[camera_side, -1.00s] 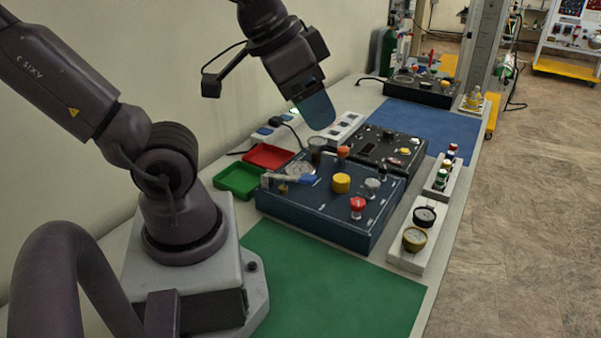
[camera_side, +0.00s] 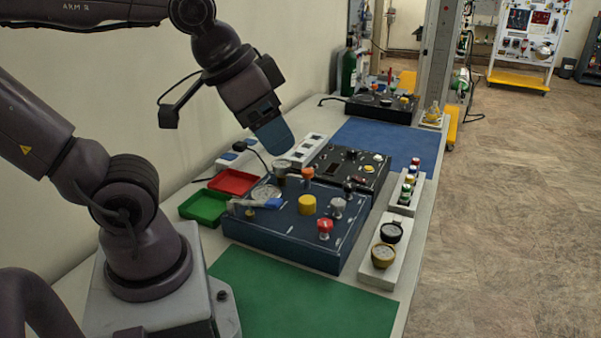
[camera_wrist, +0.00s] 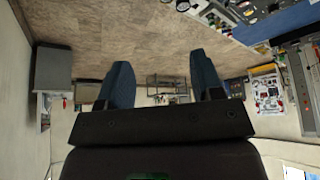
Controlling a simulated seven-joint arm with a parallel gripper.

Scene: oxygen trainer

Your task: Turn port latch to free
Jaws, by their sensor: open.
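A dark blue panel box (camera_side: 285,240) stands on the bench with several knobs on top. A grey lever with a blue end (camera_side: 264,203) lies across its back left part; it may be the port latch, but no label is readable. The box also carries a yellow knob (camera_side: 307,205), a red knob (camera_side: 324,228), a grey knob (camera_side: 337,207) and an orange knob (camera_side: 308,173). My gripper (camera_side: 277,145) is above and behind the box, apart from it. In the wrist view, its two blue fingers (camera_wrist: 160,65) are spread with nothing between them.
Red (camera_side: 233,181) and green (camera_side: 204,207) trays sit left of the box. A black panel box (camera_side: 347,168) stands behind it. A white block with two gauges (camera_side: 378,268) is at its right. The green mat (camera_side: 290,300) in front is bare.

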